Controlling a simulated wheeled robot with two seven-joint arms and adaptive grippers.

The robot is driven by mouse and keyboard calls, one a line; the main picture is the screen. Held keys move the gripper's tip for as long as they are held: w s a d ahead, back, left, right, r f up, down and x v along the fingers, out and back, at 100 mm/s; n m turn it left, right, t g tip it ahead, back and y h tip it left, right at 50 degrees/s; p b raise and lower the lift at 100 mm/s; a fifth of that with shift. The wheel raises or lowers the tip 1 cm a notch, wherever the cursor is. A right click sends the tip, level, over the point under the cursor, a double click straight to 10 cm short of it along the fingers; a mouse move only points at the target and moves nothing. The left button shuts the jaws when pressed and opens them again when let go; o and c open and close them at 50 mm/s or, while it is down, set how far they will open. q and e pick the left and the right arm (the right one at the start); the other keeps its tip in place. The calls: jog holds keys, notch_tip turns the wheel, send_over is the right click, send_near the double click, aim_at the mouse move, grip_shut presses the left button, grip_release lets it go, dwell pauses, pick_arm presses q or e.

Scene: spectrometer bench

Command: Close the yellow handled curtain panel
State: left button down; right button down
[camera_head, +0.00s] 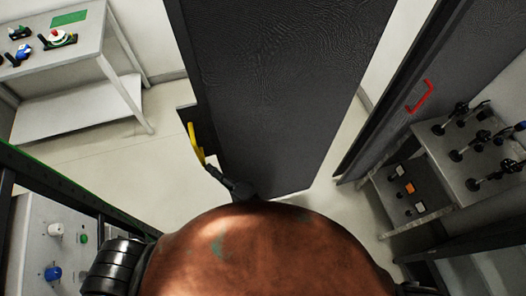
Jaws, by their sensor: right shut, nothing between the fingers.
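The curtain panel (280,85) is a tall dark grey sheet with a wavy sheen, standing in the middle of the head view. Its yellow handle (195,143) is on the panel's left edge, low in the view. My right gripper (208,168) is dark and small, just below the yellow handle, with its tip close to the handle's lower end. It is shut with nothing between its fingers; whether it touches the handle I cannot tell. Much of my right arm is hidden behind the brown rounded shape at the bottom. My left gripper is not in view.
Another dark panel with a red handle (420,97) stands at the right. A bench (480,150) with black optical mounts is beside it. A white table (70,55) with instruments is at the upper left. A white control box (35,220) is at the lower left. Pale floor lies left of the panel.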

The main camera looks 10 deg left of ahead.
jog(key=shift+s+a, duration=0.3)
jog(key=shift+a, duration=0.3)
jog(key=shift+s+a, duration=0.25)
jog(key=shift+a, duration=0.35)
